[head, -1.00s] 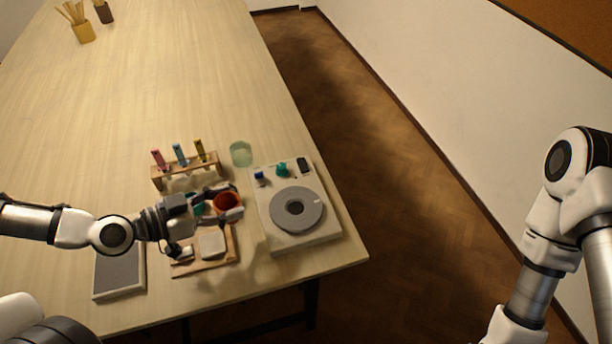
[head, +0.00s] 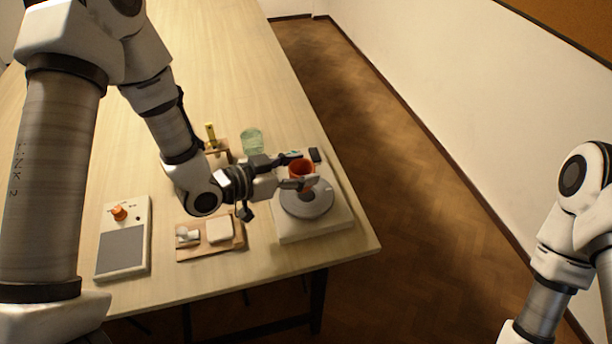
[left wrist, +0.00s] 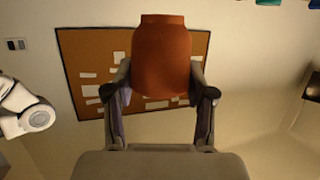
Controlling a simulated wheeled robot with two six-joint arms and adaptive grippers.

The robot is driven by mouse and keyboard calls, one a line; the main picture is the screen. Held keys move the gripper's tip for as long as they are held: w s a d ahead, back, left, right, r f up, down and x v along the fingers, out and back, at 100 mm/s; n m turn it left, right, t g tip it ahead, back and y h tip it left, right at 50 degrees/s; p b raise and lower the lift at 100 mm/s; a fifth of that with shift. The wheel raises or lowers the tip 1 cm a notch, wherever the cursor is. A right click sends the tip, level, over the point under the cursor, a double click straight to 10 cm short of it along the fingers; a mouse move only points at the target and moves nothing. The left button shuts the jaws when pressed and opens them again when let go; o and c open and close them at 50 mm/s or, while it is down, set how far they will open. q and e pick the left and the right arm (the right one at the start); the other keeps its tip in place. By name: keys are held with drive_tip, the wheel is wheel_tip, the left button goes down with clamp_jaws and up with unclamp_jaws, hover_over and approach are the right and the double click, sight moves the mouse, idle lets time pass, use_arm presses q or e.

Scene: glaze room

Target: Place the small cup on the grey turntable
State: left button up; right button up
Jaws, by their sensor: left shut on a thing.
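The small cup (head: 301,168) is orange-red, with its open top facing up in the head view. My left gripper (head: 296,172) is shut on it, one finger on each side. The cup also shows between the fingertips in the left wrist view (left wrist: 162,58). The grey turntable (head: 308,205) is a round disc on a pale base. The cup appears over the far part of the disc; I cannot tell whether it touches it. My right gripper is not in view; only my right arm shows at the right edge.
A green glass (head: 251,140) stands behind the turntable's base (head: 318,228). A wooden rack (head: 222,148) is partly hidden by my left arm. A wooden board (head: 208,248) with white things and a grey-topped device (head: 122,250) lie to the left. The table's right edge is close.

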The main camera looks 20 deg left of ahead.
use_arm(q)
drive_tip(key=shift+w+d, duration=0.4)
drive_tip(key=shift+w, duration=0.05)
drive_tip(key=shift+w+d+f, duration=0.1)
drive_tip(key=shift+w+f, duration=0.05)
drive_tip(key=shift+f, duration=0.25)
drive_tip(key=shift+s+f+p, duration=0.2)
drive_tip(key=shift+f+p, duration=0.55)
drive_tip(key=shift+f, duration=0.45)
drive_tip(key=shift+w+f, duration=0.1)
drive_tip(key=shift+f, duration=0.15)
drive_tip(key=o, duration=1.3)
